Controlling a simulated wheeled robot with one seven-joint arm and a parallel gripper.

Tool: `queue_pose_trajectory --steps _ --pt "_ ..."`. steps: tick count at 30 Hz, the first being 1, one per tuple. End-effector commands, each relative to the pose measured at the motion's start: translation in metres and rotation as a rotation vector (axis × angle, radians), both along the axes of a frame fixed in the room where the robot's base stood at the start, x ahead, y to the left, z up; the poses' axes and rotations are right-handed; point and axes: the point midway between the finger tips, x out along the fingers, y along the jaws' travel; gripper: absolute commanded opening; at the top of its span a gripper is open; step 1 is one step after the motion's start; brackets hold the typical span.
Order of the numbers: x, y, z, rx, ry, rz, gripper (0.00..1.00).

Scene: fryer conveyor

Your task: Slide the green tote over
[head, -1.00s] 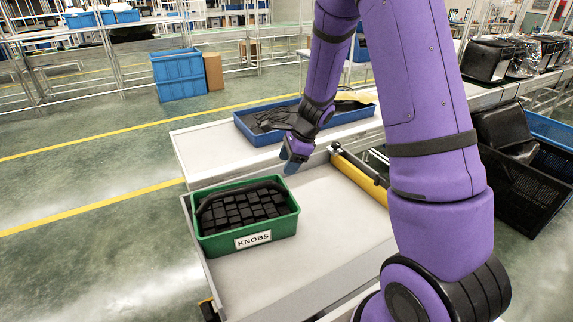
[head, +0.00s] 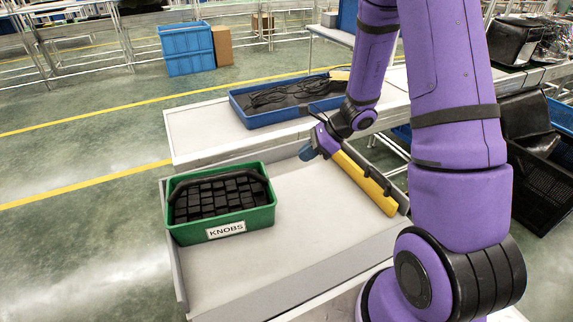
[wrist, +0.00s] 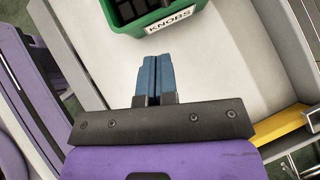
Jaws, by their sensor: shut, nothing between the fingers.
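The green tote (head: 180,238) sits on the left part of a light grey tray-like surface (head: 300,235). It carries a white KNOBS label, holds several rows of black knobs, and has a black handle bar across its far side. Its labelled side also shows at the top of the wrist view (wrist: 140,27). My gripper (head: 307,152) is to the right of the tote and beyond it, apart from it, over the grey surface. In the wrist view its blue fingers (wrist: 155,80) are together with nothing between them.
A blue tray (head: 242,118) with black cables lies on the higher white ledge behind. A yellow bar (head: 365,187) with black clips runs along the right of the grey surface. The surface is clear in front of and right of the tote. Black crates stand at far right.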

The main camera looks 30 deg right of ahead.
Motion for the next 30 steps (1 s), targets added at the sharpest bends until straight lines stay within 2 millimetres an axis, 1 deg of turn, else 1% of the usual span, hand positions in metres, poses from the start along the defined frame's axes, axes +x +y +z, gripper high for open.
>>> queue_pose_trajectory --steps 5,19,24,30 --pt "0.005 0.012 -0.012 0.003 0.002 0.003 0.00" --pt "0.028 0.068 -0.072 0.001 0.002 0.002 0.00" --pt "0.038 0.089 -0.069 0.001 -0.001 0.004 0.00" --pt "0.043 0.100 -0.069 0.000 0.000 0.001 0.00"
